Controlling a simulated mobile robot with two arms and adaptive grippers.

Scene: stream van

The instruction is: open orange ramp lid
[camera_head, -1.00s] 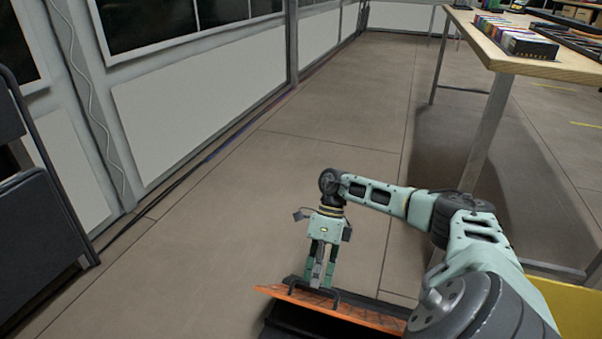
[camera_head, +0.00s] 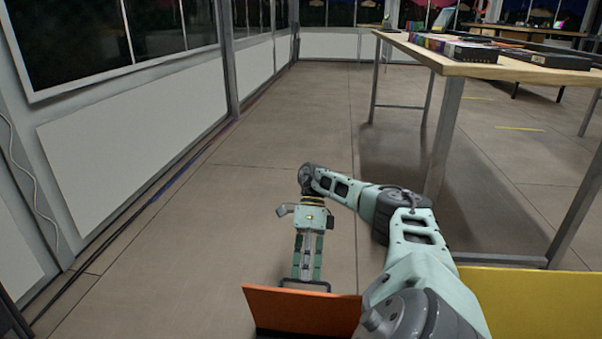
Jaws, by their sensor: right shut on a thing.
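The orange ramp lid (camera_head: 290,311) is at the bottom middle of the head view. It stands tilted up, with its plain orange face toward me. A dark handle (camera_head: 305,284) shows at its upper edge. My right gripper (camera_head: 306,278) points down at that edge and is shut on the handle. My right arm comes in from the lower right and hides the lid's right end. A dark part shows just below the lid, cut off by the frame. My left gripper is not in view.
A wooden table (camera_head: 480,68) with metal legs and boxes on it stands at the upper right. A yellow panel (camera_head: 535,303) is at the lower right. A white wall (camera_head: 135,140) with windows runs along the left. The floor (camera_head: 220,225) between is clear.

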